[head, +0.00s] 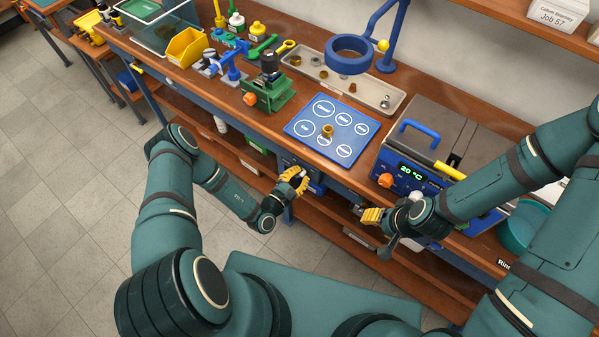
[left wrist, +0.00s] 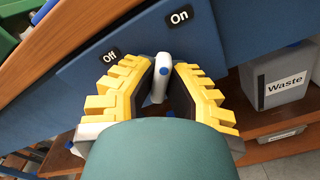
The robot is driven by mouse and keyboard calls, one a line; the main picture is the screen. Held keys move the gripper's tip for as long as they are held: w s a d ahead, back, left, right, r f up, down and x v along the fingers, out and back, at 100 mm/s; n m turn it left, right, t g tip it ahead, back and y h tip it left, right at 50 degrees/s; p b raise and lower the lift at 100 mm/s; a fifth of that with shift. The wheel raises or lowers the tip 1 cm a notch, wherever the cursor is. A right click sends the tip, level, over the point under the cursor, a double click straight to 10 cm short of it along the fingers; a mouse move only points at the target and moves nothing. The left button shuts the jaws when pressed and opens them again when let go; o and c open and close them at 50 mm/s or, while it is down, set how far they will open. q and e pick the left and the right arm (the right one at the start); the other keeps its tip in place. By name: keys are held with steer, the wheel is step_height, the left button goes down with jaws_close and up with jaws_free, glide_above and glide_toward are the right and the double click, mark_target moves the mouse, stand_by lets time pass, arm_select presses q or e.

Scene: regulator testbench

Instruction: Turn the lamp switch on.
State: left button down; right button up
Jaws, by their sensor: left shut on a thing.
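The lamp switch is a white lever (left wrist: 161,78) with a blue dot, on a blue panel (left wrist: 220,45) on the bench front. The panel bears an "Off" label (left wrist: 108,55) on the left and an "On" label (left wrist: 180,16) at the upper right. My left gripper (head: 299,178) is at the bench front; in the left wrist view its yellow fingers (left wrist: 160,88) are shut on the lever from both sides. The lever's base is partly hidden. The blue ring lamp (head: 349,68) hangs over the bench. My right gripper (head: 371,216) is empty-looking near the heater box; its jaw gap is unclear.
A grey "Waste" bin (left wrist: 278,85) stands on the lower shelf right of the panel. On the bench are a blue mat (head: 300,131), a green vise (head: 268,95) and a blue box with a "20 °C" display (head: 400,177). The floor at left is clear.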

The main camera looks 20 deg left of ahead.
arm_select(q)
steer(key=shift+w+m, duration=0.1)
steer(key=shift+m, duration=0.2)
steer(key=c, duration=1)
jaws_free()
steer(key=v, duration=1.2)
steer(key=shift+d, duration=0.1)
